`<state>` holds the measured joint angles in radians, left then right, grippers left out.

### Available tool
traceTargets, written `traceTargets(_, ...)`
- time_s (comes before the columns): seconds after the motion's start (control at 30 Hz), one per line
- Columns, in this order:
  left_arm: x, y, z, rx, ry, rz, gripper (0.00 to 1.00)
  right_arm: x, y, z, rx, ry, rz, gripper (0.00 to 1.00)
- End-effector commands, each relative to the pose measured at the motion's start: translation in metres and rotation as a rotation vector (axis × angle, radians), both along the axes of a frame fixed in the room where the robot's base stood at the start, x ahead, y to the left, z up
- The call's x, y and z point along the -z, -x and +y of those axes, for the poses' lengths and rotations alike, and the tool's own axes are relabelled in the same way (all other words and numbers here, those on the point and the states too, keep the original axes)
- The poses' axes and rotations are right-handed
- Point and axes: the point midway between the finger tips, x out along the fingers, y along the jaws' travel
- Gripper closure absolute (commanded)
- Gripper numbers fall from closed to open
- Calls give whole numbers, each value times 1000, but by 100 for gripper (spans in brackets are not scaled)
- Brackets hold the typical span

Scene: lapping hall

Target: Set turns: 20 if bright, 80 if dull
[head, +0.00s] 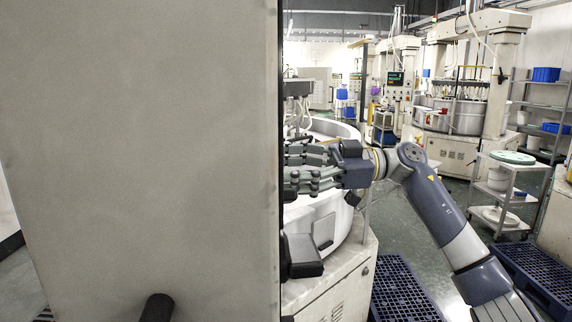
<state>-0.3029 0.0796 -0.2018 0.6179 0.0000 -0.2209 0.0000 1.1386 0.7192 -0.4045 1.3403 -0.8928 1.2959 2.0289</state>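My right gripper (300,172) reaches in from the right, pointing left, in front of the white round machine tub. Its finger linkages show one above the other, but the fingertips run behind the edge of a large grey panel, so I cannot tell whether it is open or shut, or holds anything. My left gripper is not in view. A control box with a small lit screen (395,79) hangs on a machine further back; its text is too small to read. I see no turns setting and no part that I can judge as bright or dull.
The large grey panel (140,150) fills the left half, very close. The white machine (336,218) stands behind its edge. Blue pallets (402,290) lie on the floor at the lower right. A trolley (512,172) and shelves (545,105) stand at the right. Green floor between them is clear.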

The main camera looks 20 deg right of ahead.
Motion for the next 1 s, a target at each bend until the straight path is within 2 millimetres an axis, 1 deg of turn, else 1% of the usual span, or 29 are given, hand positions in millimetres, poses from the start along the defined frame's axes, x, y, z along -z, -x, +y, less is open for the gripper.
traceTargets(0.27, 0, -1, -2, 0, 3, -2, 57, 1, 0, 2, 0, 0, 1, 37)
traceTargets(0.3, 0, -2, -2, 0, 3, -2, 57, 1, -1, 2, 0, 0, 1, 46)
traceTargets(0.37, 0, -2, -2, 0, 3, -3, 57, 1, -1, 1, 0, 0, 1, 59)
traceTargets(0.4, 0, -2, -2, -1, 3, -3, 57, 1, -1, 1, 0, 0, 1, 68)
traceTargets(0.47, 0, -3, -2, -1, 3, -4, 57, 1, -1, 1, 0, 0, 1, 81)
traceTargets(0.77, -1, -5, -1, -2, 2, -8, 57, 0, 0, 1, 0, 2, -13, 81)
traceTargets(1.0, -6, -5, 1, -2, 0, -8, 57, 0, -1, 1, 1, 21, -109, 81)
